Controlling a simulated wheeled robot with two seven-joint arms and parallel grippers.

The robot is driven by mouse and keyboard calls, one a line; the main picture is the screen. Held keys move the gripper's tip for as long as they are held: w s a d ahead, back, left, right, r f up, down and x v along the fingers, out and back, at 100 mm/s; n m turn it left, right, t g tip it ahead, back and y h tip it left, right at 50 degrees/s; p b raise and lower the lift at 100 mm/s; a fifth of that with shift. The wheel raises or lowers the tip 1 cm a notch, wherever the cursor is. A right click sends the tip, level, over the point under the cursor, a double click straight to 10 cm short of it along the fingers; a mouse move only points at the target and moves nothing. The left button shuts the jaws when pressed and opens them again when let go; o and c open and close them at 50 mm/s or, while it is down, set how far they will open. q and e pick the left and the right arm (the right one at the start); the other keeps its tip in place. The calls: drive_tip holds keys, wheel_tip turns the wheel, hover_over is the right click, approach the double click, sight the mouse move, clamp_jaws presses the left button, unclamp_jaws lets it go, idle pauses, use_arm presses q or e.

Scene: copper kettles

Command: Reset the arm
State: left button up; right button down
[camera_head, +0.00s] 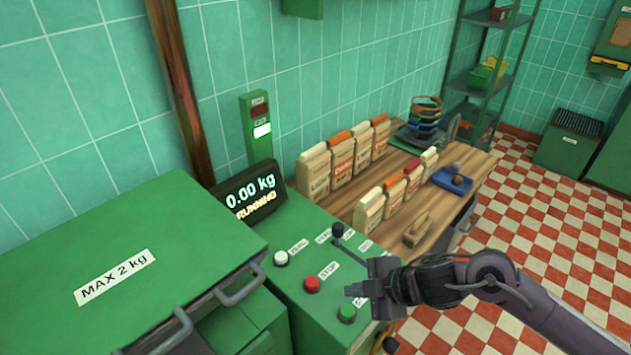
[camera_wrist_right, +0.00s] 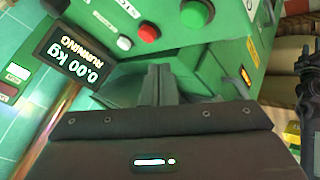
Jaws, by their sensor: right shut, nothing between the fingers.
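My right gripper (camera_head: 358,291) is beside the green control panel (camera_head: 327,272), close to its green button (camera_head: 346,312) and right of the red button (camera_head: 312,284). In the right wrist view its fingers (camera_wrist_right: 158,70) are together with nothing between them. That view shows the green button (camera_wrist_right: 196,13), the red button (camera_wrist_right: 148,33) and the white button (camera_wrist_right: 124,43) beyond the fingertips. The display (camera_head: 249,194) reads 0.00 kg and RUNNING. My left gripper is not in view.
A green cabinet marked MAX 2 kg (camera_head: 116,278) stands at the left. A wooden table (camera_head: 440,207) behind the panel holds several labelled bags (camera_head: 341,161), a blue tray (camera_head: 452,182) and a coil stand (camera_head: 424,118). A black-knobbed lever (camera_head: 338,231) rises from the panel. Checkered floor (camera_head: 560,235) is open at right.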

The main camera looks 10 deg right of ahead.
drive_tip(key=s+d+f+m+g+h, duration=0.1)
drive_tip(key=s+d+m+h, duration=0.2)
drive_tip(key=s+m, duration=0.5)
drive_tip(key=s+d+f+m+g+h, duration=0.1)
drive_tip(key=s+d+m+g+h, duration=0.1)
drive_tip(key=s+m+h, duration=0.5)
wheel_tip(320, 180, down, 36)
drive_tip(key=s+f+m+y+b, duration=0.1)
drive_tip(key=m+y+b, duration=0.15)
drive_tip(key=b, duration=0.35)
drive_tip(key=s+d+f+g+b, duration=0.2)
drive_tip(key=s+d+f+b, duration=0.1)
drive_tip(key=s+f, duration=1.6)
drive_tip(key=shift+d+f+n, duration=0.25)
drive_tip(key=shift+f+n, duration=0.2)
drive_tip(key=shift+f, duration=0.15)
drive_tip(key=shift+s+y, duration=0.1)
drive_tip(key=shift+y, duration=0.15)
